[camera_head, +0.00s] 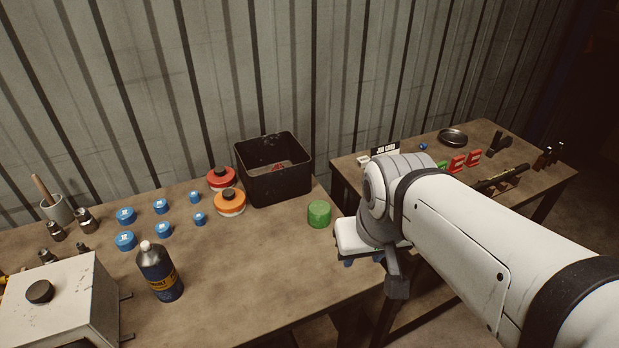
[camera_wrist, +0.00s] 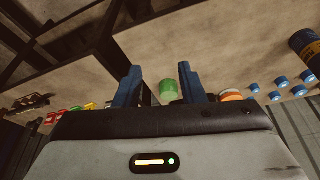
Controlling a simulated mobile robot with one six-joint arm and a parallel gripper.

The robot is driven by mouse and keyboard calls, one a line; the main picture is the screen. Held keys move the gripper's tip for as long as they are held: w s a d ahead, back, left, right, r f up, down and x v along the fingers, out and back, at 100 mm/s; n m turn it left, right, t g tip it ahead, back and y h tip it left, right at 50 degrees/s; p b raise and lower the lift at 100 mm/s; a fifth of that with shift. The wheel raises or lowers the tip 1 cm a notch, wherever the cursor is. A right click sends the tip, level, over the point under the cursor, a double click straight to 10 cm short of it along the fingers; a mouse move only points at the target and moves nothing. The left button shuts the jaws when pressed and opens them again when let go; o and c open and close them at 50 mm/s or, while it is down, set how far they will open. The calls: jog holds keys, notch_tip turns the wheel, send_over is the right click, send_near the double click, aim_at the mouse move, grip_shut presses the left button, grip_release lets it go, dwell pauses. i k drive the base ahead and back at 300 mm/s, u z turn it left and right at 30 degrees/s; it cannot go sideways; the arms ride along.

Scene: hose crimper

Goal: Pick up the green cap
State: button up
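The green cap (camera_head: 319,214) stands on the left table, near its right edge and in front of the black bin. My gripper (camera_head: 352,262) is just right of the cap in the head view, mostly hidden behind my own wrist and arm. In the wrist view the two blue fingers (camera_wrist: 158,84) are spread apart with nothing held. The green cap (camera_wrist: 170,91) shows between them, beyond the gripper body, with its lower part close to the body's edge. I cannot tell the exact distance from the fingers to the cap.
A black bin (camera_head: 273,172), red (camera_head: 221,179) and orange (camera_head: 230,203) round lids, several blue caps (camera_head: 161,206) and a dark bottle (camera_head: 160,272) stand on the left table. A second table (camera_head: 477,140) on the right holds tools and a metal bowl (camera_head: 452,137). A gap separates the tables.

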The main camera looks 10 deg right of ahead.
aim_at(319, 211)
jog(key=z, duration=1.05)
jog(key=k, duration=1.25)
jog(key=u, duration=1.4)
jog(key=i, duration=1)
